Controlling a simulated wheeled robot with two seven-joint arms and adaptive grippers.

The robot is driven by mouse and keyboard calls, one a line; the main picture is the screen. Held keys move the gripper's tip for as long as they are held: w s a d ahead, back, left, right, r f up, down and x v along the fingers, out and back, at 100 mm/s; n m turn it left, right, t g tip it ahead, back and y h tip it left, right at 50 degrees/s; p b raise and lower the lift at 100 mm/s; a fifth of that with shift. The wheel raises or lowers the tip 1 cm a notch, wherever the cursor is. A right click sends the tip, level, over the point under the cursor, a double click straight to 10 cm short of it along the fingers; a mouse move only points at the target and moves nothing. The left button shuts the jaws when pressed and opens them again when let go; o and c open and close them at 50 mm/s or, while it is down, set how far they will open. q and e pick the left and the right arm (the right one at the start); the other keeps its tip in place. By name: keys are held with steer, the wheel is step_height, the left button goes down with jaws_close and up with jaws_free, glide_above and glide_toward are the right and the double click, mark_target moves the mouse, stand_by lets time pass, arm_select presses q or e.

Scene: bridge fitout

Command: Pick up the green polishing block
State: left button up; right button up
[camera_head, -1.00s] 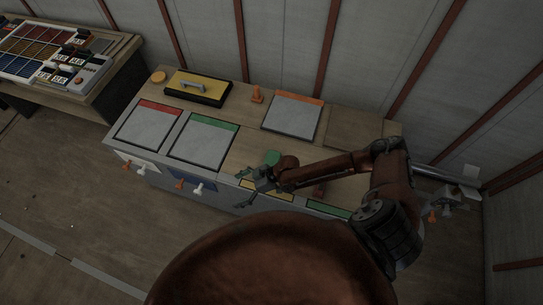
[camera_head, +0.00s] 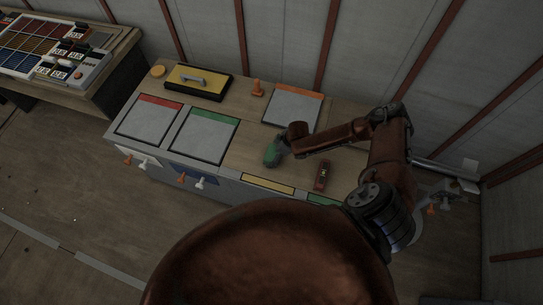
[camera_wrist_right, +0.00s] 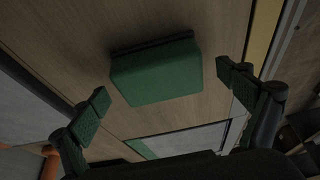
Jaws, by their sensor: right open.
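The green polishing block (camera_head: 271,155) lies on the wooden top of the long cabinet, to the right of the green-edged panel. In the right wrist view the block (camera_wrist_right: 157,76) shows as a green slab with a dark strip along its far edge, lying beyond the fingertips and roughly between them. My right gripper (camera_wrist_right: 167,90) is open and empty, with one green-padded finger on each side of the block's line. In the head view the right gripper (camera_head: 279,150) is over or beside the block, and its fingers are hard to make out. My left gripper is not in view.
Panels edged in red (camera_head: 150,118), green (camera_head: 204,136) and orange (camera_head: 292,109) lie on the cabinet top. A black-and-yellow case (camera_head: 198,83), an orange cone-like piece (camera_head: 258,88) and a dark red device (camera_head: 322,175) are nearby. The wall stands close behind.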

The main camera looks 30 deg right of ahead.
steer(key=shift+w+a+f, duration=0.15)
steer(key=shift+w+f, duration=0.05)
steer(key=shift+f, duration=0.25)
steer(key=shift+c, duration=0.7)
steer(key=c, duration=1.2)
steer(key=shift+r, duration=0.1)
